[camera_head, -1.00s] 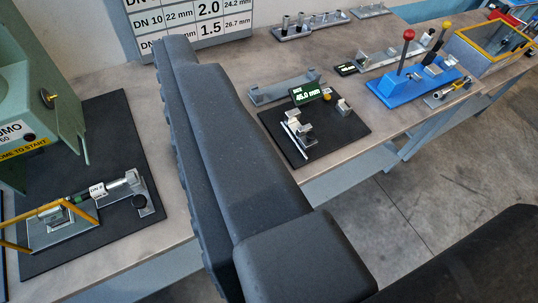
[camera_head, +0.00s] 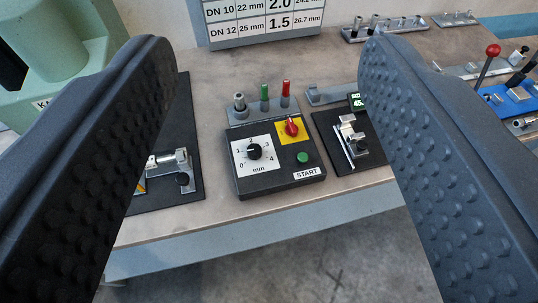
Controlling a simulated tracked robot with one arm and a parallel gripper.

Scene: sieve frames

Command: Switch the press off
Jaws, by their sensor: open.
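A black control box (camera_head: 275,182) stands on the bench between my fingers in the picture. It has a red rotary switch (camera_head: 292,127) on a yellow plate, a black dial (camera_head: 254,151) on a white mm scale, and a green button (camera_head: 302,158) marked START. My gripper (camera_head: 268,48) is open and empty, its two black padded fingers wide apart on either side of the box. The green press (camera_head: 70,65) is at the upper left, partly hidden by my left finger. Its black mat (camera_head: 187,120) also shows beside that finger.
A rack with grey, green and red pegs (camera_head: 262,105) stands just behind the box. A black mat (camera_head: 365,165) with a metal fixture and display lies to its right. A blue stand with a red-knobbed lever (camera_head: 491,52) is farther right. A size chart (camera_head: 265,22) stands behind.

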